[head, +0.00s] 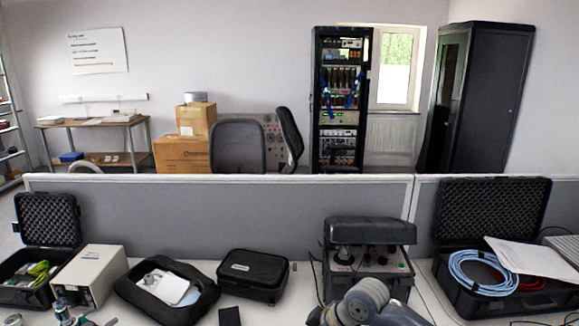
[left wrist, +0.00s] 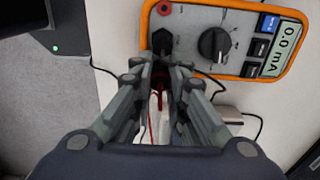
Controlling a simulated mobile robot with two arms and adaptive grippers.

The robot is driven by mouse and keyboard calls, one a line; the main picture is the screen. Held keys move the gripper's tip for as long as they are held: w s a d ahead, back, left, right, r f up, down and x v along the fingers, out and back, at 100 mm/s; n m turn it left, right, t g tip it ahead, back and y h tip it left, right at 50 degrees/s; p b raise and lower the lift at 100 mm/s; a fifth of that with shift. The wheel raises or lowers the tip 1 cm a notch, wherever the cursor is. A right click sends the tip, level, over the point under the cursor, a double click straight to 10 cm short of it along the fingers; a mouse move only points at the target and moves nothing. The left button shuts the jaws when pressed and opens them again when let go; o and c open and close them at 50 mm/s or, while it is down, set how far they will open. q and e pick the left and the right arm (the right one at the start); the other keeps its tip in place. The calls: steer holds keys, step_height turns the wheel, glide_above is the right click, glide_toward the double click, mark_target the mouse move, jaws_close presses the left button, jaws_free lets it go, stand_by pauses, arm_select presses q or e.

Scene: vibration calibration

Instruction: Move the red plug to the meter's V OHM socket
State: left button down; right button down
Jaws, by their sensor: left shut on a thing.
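In the left wrist view, the orange-edged grey meter (left wrist: 190,48) lies at the top, with a round dial (left wrist: 213,43) and a display (left wrist: 287,36) reading 0.0 mA. A bare red socket (left wrist: 165,8) is at its upper left. A black plug (left wrist: 161,41) stands in the meter below that socket. My left gripper (left wrist: 161,80) is shut on the red plug (left wrist: 160,92) at the meter's near edge. The fingers hide much of the plug, and I cannot tell whether it touches a socket. Socket labels are unreadable. My right gripper is not in view.
A red lead (left wrist: 150,127) and black cables run over the white bench, beside a dark unit with a green light (left wrist: 55,48). In the head view, a black-topped instrument (head: 370,262), a black case (head: 253,275) and an open cable case (head: 495,215) stand before a grey partition (head: 230,205).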

arm_select(q)
steer(key=shift+f+p, duration=0.6)
steer(key=shift+p, duration=0.55)
stand_by(2.3)
steer(key=c, duration=1.5)
jaws_free()
steer(key=shift+r, duration=0.1)
steer(key=shift+r+p, duration=2.45)
steer(key=shift+p, duration=0.25)
